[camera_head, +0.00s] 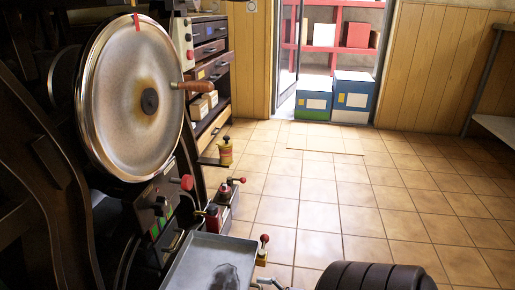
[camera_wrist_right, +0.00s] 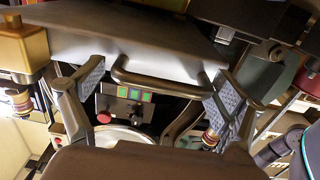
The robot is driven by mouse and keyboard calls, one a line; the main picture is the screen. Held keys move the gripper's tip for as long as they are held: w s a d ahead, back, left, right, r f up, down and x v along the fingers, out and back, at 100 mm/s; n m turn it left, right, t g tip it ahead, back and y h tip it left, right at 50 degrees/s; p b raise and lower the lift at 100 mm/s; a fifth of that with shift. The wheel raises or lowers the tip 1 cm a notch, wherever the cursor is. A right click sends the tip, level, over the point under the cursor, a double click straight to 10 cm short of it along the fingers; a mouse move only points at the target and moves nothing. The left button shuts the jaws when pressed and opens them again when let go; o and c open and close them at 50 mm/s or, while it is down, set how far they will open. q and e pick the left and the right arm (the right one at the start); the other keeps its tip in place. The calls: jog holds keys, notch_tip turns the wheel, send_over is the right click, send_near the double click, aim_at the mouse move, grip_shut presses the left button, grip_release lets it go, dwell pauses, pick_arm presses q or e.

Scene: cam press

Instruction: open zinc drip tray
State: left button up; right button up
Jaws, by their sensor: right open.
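The zinc drip tray (camera_head: 190,265) is a shallow grey tray with a raised rim and a dark stain, low at the bottom of the head view beside the press. In the right wrist view, a broad grey panel (camera_wrist_right: 130,45), which looks like the tray, fills the top, with a dark bar handle (camera_wrist_right: 165,86) along its edge. My right gripper (camera_wrist_right: 155,88) is open, its two padded fingers on either side of the handle. I cannot tell whether they touch it. In the head view, only a bit of it shows at the tray's right. My left gripper is not in view.
The black press with its large round disc (camera_head: 135,98) stands at the left, close to the tray. A red-knobbed lever (camera_head: 264,239) rises by the tray's right edge. The tiled floor (camera_head: 330,205) at the middle is clear.

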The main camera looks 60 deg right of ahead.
jog(key=shift+s+a+r, duration=0.1)
dwell(0.3)
jog(key=shift+s, duration=0.35)
jog(key=v, duration=1.1)
jog(key=shift+d, duration=0.2)
